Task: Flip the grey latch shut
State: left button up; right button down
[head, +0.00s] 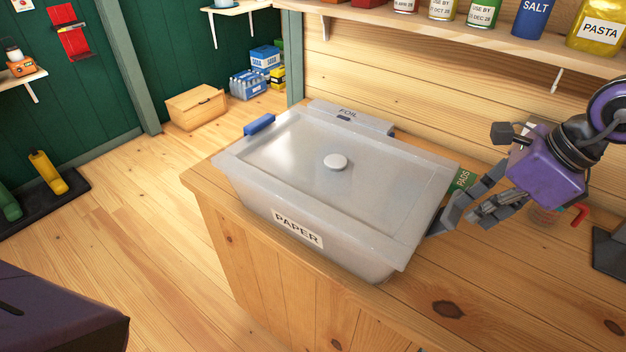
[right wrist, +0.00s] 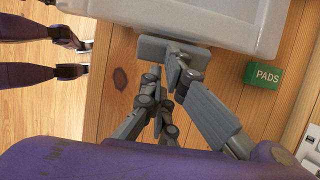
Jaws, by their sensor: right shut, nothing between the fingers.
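A translucent lidded container (head: 330,215) labelled PAPER stands on the wooden counter. A blue latch (head: 260,124) is at its far left end. In the right wrist view, the grey latch (right wrist: 153,48) sticks out from the container's near end as a flat plate. In the head view it is hard to separate from my grey fingers. My right gripper (head: 466,210) is beside the container's right end, shut and empty. In the right wrist view its fingers (right wrist: 165,77) are close beside the latch; I cannot tell whether they touch it. My left gripper is not identifiable.
A green PADS box (head: 463,180) stands by the container's right end, close to my right gripper. A grey FOIL box (head: 352,115) is behind. A red-handled item (head: 579,214) sits to the right. The counter's front right (head: 500,290) is clear.

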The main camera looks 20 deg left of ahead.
pick_arm(q)
jog(key=shift+w, duration=0.1)
pick_arm(e)
jog(key=shift+r, duration=0.1)
dwell(0.5)
pick_arm(q)
jog(key=shift+w+r+p, duration=0.3)
jog(key=shift+w+r, duration=0.1)
jog(key=shift+r, duration=0.15)
pick_arm(e)
jog(key=shift+r, duration=0.75)
pick_arm(q)
jog(key=shift+s+d+f+b, duration=0.2)
jog(key=shift+d+f+b, duration=0.55)
jog(key=shift+d+b, duration=0.1)
pick_arm(e)
jog(key=s+d+r, duration=0.1)
jog(key=d+r, duration=0.4)
jog(key=r, duration=0.2)
jog(key=shift+s+d+r, duration=0.15)
jog(key=shift+s+d, duration=0.1)
jog(key=shift+d, duration=0.1)
